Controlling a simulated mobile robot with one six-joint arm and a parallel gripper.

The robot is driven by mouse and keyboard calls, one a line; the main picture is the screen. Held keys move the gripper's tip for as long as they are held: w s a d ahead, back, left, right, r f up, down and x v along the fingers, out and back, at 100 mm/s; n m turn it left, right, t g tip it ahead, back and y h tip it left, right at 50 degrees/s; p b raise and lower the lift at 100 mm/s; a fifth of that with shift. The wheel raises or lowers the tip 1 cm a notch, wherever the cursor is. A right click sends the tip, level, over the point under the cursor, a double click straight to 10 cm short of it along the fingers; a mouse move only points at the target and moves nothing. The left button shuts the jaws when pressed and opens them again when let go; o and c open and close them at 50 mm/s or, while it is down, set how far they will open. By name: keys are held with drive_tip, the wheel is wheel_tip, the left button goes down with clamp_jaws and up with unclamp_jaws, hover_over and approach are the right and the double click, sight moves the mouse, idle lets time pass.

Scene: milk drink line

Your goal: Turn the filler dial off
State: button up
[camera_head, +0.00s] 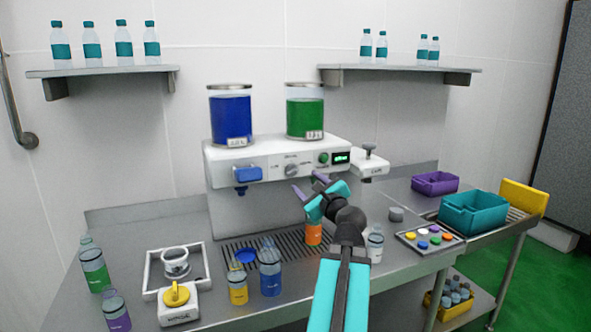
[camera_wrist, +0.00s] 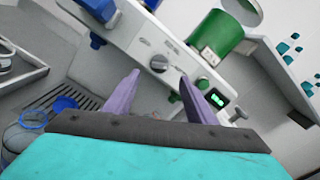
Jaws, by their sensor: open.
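The filler machine (camera_head: 222,166) stands at the back of the steel table, with a blue tank (camera_head: 230,117) and a green tank (camera_head: 305,115) on top. Its grey round dial (camera_head: 291,170) is on the front panel, between a blue lever block (camera_head: 248,174) and a green knob (camera_head: 323,158). The dial also shows in the wrist view (camera_wrist: 159,63), beyond and between my fingertips. My gripper (camera_head: 309,188) is open and empty, in front of the panel and a little below the dial, apart from it. In the wrist view its purple fingers (camera_wrist: 163,85) point toward the panel.
An orange bottle (camera_head: 314,233) stands under the machine, behind my arm. Blue (camera_head: 270,270) and yellow (camera_head: 237,287) bottles stand at the front. A tray of coloured caps (camera_head: 411,240), a teal crate (camera_head: 473,214) and a purple crate (camera_head: 435,183) are at right.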

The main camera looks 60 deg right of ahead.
sight(293, 172)
drive_tip(key=shift+p+x, duration=1)
drive_tip(key=shift+p, duration=2.3)
drive_tip(key=shift+p+x, duration=1)
drive_tip(key=shift+x, duration=3.2)
drive_tip(key=c, duration=0.9)
drive_tip(key=shift+a, duration=0.15)
drive_tip(key=shift+c, duration=0.8)
drive_tip(key=shift+f, duration=0.1)
